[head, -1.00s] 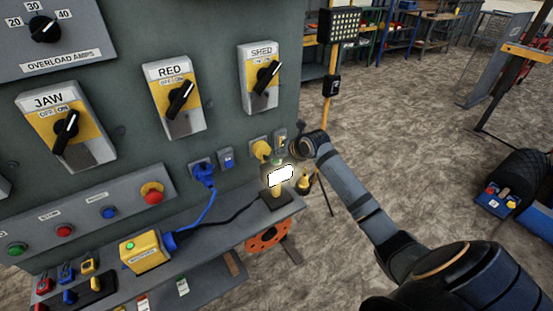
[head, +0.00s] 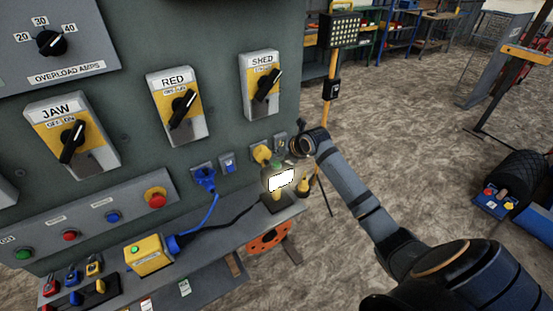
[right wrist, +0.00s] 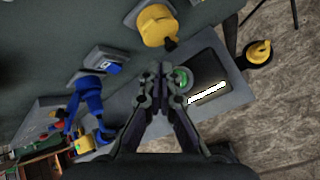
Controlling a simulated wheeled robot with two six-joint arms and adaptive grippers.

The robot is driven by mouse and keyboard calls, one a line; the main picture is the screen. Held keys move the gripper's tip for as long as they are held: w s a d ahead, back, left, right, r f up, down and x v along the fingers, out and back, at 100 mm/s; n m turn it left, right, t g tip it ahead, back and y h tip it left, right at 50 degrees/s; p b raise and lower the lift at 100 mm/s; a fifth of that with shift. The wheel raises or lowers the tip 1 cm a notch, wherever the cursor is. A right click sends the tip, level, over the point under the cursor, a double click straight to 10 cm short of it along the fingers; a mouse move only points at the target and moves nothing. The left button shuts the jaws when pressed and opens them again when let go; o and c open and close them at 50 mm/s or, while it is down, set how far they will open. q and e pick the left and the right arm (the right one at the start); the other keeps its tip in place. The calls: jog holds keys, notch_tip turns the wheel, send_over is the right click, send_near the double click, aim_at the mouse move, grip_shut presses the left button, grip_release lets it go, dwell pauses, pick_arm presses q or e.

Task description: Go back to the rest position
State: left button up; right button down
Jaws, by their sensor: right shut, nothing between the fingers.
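My right arm reaches in from the lower right of the head view, and its gripper end (head: 298,146) is near the right edge of the grey panel, above the shelf. In the right wrist view the two fingers of my right gripper (right wrist: 160,72) come together at the tips, shut with nothing between them. Beyond the tips, a green button and a lit lamp (right wrist: 207,93) on a dark base show; I cannot tell how far away they are. My left gripper is in neither view.
The panel carries the JAW (head: 72,140), RED (head: 180,108) and SHED (head: 264,85) switches. A yellow box (head: 149,253) with a blue plug sits on the shelf. An orange reel (head: 268,240) is below. Open floor (head: 400,130) lies to the right.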

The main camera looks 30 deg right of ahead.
notch_tip(320, 180, up, 3)
jog(key=shift+f+p, duration=0.1)
jog(key=shift+p, duration=0.65)
